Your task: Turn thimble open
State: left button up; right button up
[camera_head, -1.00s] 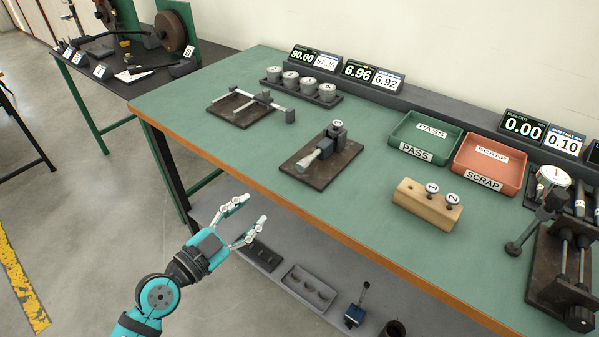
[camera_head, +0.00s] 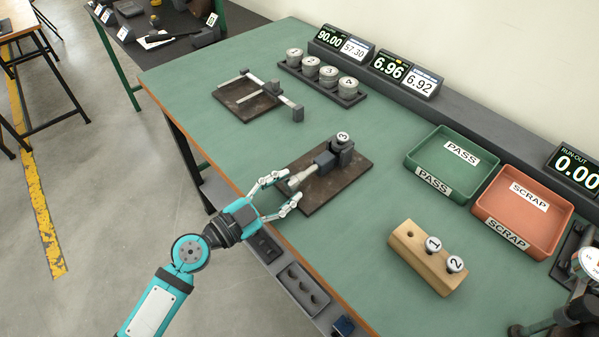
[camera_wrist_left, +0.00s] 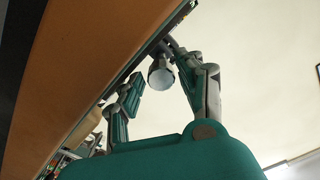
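The micrometer (camera_head: 323,160) lies on a dark plate (camera_head: 350,181) near the table's front edge. Its pale thimble (camera_head: 298,180) points toward the front left, and a part marked 3 (camera_head: 342,138) stands at its far end. My left gripper (camera_head: 290,185) is at the thimble's near end, with its fingers spread on either side. In the left wrist view the round end of the thimble (camera_wrist_left: 160,76) shows between the open fingers, with gaps beside it. I cannot tell whether either finger touches. My right gripper is not in view.
A wooden block (camera_head: 408,255) holds pins 1 and 2. A green PASS tray (camera_head: 418,165) and a red SCRAP tray (camera_head: 487,208) stand at right. A caliper (camera_head: 280,97) lies at the back left, near a rack of several round parts (camera_head: 352,100).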

pick_arm(q)
jog(key=shift+w+d, duration=0.1)
jog(key=shift+w, duration=0.05)
jog(key=shift+c, duration=0.5)
grip_shut()
jog(key=shift+b, duration=0.3)
jog(key=shift+n+b, duration=0.5)
jog(key=shift+n, duration=0.5)
jog(key=n, duration=0.3)
jog(key=shift+r+n+b, duration=0.1)
jog(key=shift+n+b, duration=0.2)
jog(key=shift+b, duration=0.05)
jog(key=shift+c, duration=0.4)
grip_release()
jog(key=shift+o, duration=0.9)
